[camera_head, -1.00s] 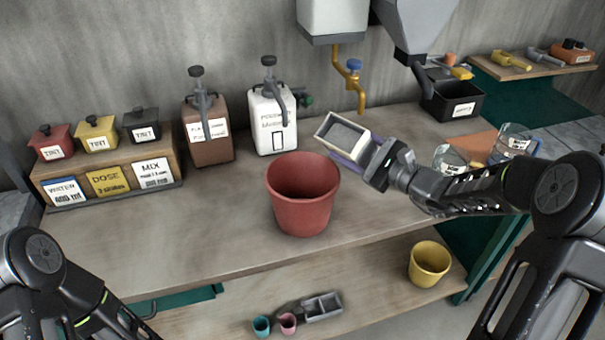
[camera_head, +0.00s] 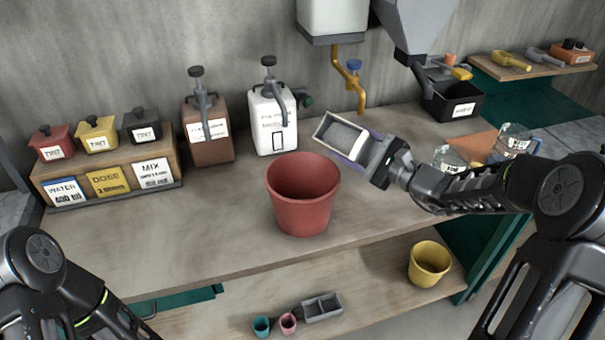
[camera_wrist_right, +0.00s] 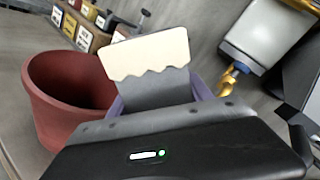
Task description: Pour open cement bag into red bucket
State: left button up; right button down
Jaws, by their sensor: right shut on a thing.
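The red bucket (camera_head: 303,200) stands upright on the workbench, its mouth open and up. It also shows at the left of the right wrist view (camera_wrist_right: 65,110). My right gripper (camera_head: 362,150) is shut on the open cement bag (camera_head: 338,133), which is cream-edged with grey inside. The bag is tilted, its open end pointing left, above and to the right of the bucket's rim in the head view. In the right wrist view the bag (camera_wrist_right: 150,58) sits between the purple fingers. No falling cement is visible. My left gripper is out of view; only its arm shows at lower left.
Brown (camera_head: 207,137) and white (camera_head: 272,125) pump containers stand behind the bucket. Labelled tint boxes (camera_head: 105,182) are at the left, a yellow tap (camera_head: 352,80) hangs above, and clear jugs (camera_head: 512,140) stand at right. A yellow bucket (camera_head: 430,262) is on the lower shelf. The bench left of the bucket is clear.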

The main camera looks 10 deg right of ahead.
jog(key=shift+r, duration=0.2)
jog(key=shift+w+d+f+n+b, duration=0.1)
jog(key=shift+f+n+b, duration=0.15)
jog(key=shift+n, duration=0.45)
jog(key=shift+f+n+b, duration=0.1)
jog(key=shift+n+b, duration=0.2)
jog(key=shift+n, duration=0.4)
jog(key=shift+f+n+b, duration=0.3)
jog(key=shift+n+b, duration=0.1)
jog(key=shift+n, duration=0.9)
dwell(0.6)
jog(key=shift+s+a+r+n+b, duration=0.45)
jog(key=shift+a+n+b, duration=0.3)
jog(key=shift+b, duration=0.95)
jog(key=shift+s+a+f+n+b, duration=0.1)
jog(key=shift+n+b, duration=0.4)
jog(key=shift+b, duration=0.8)
jog(key=shift+s+a+f+n+b, duration=0.1)
jog(key=shift+n+b, duration=0.35)
jog(key=shift+b, duration=0.85)
jog(key=shift+s+a+r+n+b, duration=0.15)
jog(key=shift+r+n+b, duration=0.3)
jog(key=shift+b, duration=0.65)
jog(key=shift+w+a+r+n+b, duration=0.15)
jog(key=shift+n+b, duration=0.5)
jog(key=shift+b, duration=0.45)
jog(key=shift+s+b, duration=0.15)
jog(key=shift+b, duration=0.2)
